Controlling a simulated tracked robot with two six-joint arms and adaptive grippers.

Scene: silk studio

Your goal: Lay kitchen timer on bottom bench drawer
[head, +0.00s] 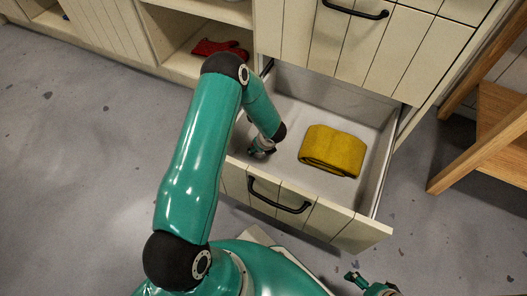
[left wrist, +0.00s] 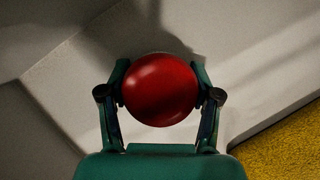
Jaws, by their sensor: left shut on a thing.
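The bottom bench drawer (head: 285,202) is pulled open, with a pale, mostly bare floor. My left gripper (head: 261,152) is down inside the drawer at its left side. In the left wrist view it is shut on a round, glossy red kitchen timer (left wrist: 160,90), with one finger on each side. The drawer floor (left wrist: 50,75) shows behind the timer. The timer is hidden by my arm and gripper in the head view, and I cannot tell whether it touches the floor. My right gripper (head: 368,285) shows at the bottom edge of the head view, too small to read its opening.
A folded yellow cloth (head: 333,150) lies in the drawer to the right of my left gripper. A closed drawer (head: 365,50) is above. A red mitt-like item (head: 220,48) lies on the open shelf at left. A wooden stand (head: 490,130) is at right.

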